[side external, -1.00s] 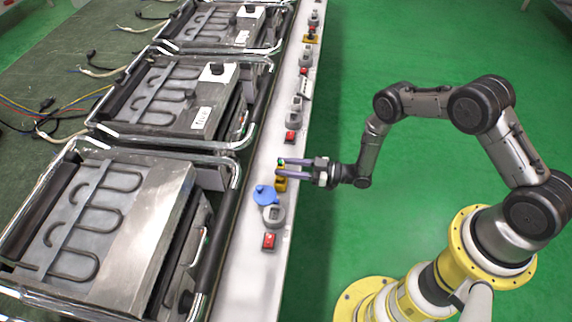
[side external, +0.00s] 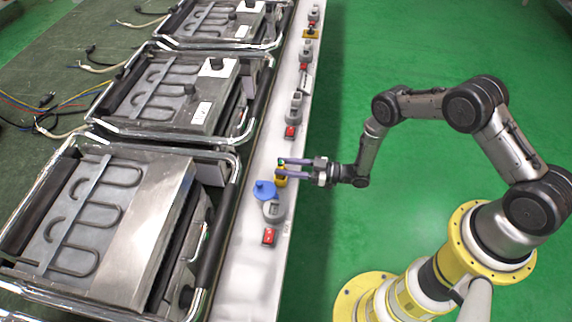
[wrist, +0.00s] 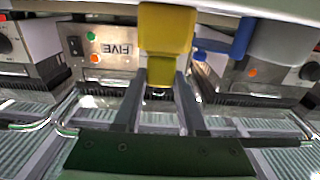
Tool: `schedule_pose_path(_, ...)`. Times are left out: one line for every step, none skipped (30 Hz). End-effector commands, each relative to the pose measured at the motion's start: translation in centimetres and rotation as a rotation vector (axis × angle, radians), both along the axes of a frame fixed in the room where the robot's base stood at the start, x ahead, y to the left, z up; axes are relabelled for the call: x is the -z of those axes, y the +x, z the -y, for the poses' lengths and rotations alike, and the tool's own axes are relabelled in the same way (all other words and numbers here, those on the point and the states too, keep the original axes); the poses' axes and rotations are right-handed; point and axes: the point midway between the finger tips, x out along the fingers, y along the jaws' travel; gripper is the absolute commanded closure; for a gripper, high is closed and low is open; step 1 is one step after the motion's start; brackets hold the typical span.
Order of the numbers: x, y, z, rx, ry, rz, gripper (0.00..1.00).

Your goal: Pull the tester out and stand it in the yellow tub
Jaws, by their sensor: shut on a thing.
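A yellow piece, which I take to be the tester (side external: 281,179), is at the edge of the white rail. My gripper (side external: 280,167) reaches it from the right, level, with its two grey fingers around its upper part. In the wrist view, my gripper (wrist: 160,82) has a finger on each side of the narrow section of the yellow tester (wrist: 165,28), and its wider section continues towards the white rail. I cannot tell whether its base still touches the rail. A small yellow and black object (side external: 311,34) stands far along the rail; I cannot tell if it is the yellow tub.
A blue piece (side external: 264,190), a grey unit (side external: 274,210) and a red block (side external: 269,236) stand on the rail (side external: 245,255) close to the gripper. Framed heater units (side external: 110,220) line the left. The green floor (side external: 350,235) to the right is open.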

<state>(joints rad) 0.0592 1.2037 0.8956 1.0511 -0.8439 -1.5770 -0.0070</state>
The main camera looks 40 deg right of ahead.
Motion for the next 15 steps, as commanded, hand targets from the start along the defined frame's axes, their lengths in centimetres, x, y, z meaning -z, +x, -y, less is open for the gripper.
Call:
schedule_pose_path(0.1, 0.04, 0.01, 0.0, 0.0, 0.001, 1.0)
schedule_pose_path(0.16, 0.04, 0.0, 0.0, 0.0, 0.001, 1.0)
schedule_pose_path(0.26, 0.04, 0.01, 0.0, 0.0, 0.001, 1.0)
schedule_pose_path(0.33, 0.03, 0.0, 0.0, 0.0, 0.001, 1.0)
schedule_pose_path(0.41, 0.02, 0.01, 0.0, 0.001, 0.001, 1.0)
schedule_pose_path(0.51, 0.01, 0.0, 0.0, 0.001, 0.001, 1.0)
schedule_pose_path(0.59, 0.0, 0.0, 0.0, 0.0, 0.0, 1.0)
schedule_pose_path(0.65, 0.0, 0.0, 0.0, 0.0, 0.0, 1.0)
schedule_pose_path(0.74, 0.0, 0.0, 0.0, 0.0, 0.0, 1.0)
schedule_pose_path(0.8, 0.0, 0.0, 0.0, 0.0, 0.0, 1.0)
schedule_pose_path(0.87, 0.0, 0.0, 0.0, 0.0, 0.0, 1.0)
schedule_pose_path(0.94, 0.0, 0.0, 0.0, 0.0, 0.0, 1.0)
schedule_pose_path(0.99, 0.0, 0.0, 0.0, 0.001, 0.001, 1.0)
schedule_pose_path(1.04, 0.0, 0.0, 0.0, 0.001, 0.001, 1.0)
schedule_pose_path(0.99, 0.02, 0.01, 0.0, 0.0, 0.001, 0.53)
